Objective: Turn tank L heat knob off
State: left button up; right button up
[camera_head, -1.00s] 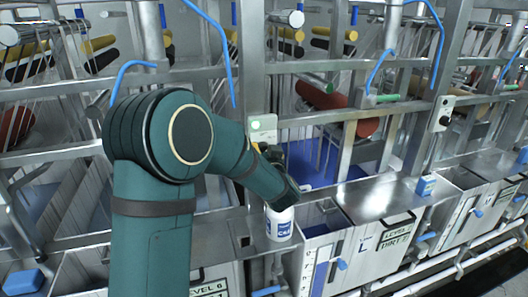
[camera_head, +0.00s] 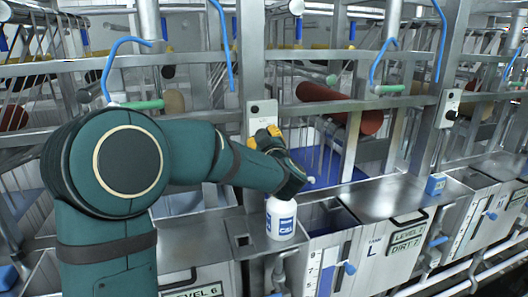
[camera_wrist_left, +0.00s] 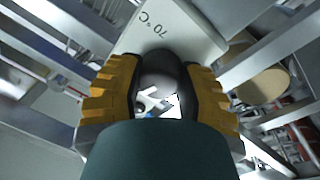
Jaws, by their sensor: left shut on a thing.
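The tank L (camera_head: 372,270) has a white front marked "L", right of centre in the head view. A pale control box (camera_head: 262,112) is on the upright post behind it. My left gripper (camera_head: 268,135) reaches this box from the left, its yellow fingertips against the lower part. In the left wrist view, the gripper (camera_wrist_left: 165,85) has its yellow fingers shut on both sides of a black heat knob (camera_wrist_left: 160,65). The knob's pointer cannot be made out. My right gripper is not in view.
A white bottle with a blue label (camera_head: 280,218) stands on the ledge under my left wrist. Another control box with a black knob (camera_head: 451,115) is on the post at right. Metal rails and blue hoses (camera_head: 226,45) surround the arm.

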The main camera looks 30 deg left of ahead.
pick_arm(q)
jog(key=n+b, duration=0.2)
jog(key=shift+a+n+y, duration=0.1)
jog(key=shift+n+y, duration=0.2)
jog(key=shift+n+b, duration=0.4)
jog(key=shift+b, duration=0.2)
jog(key=o, duration=1.2)
jog(key=shift+o, duration=0.2)
jog(key=v, duration=1.2)
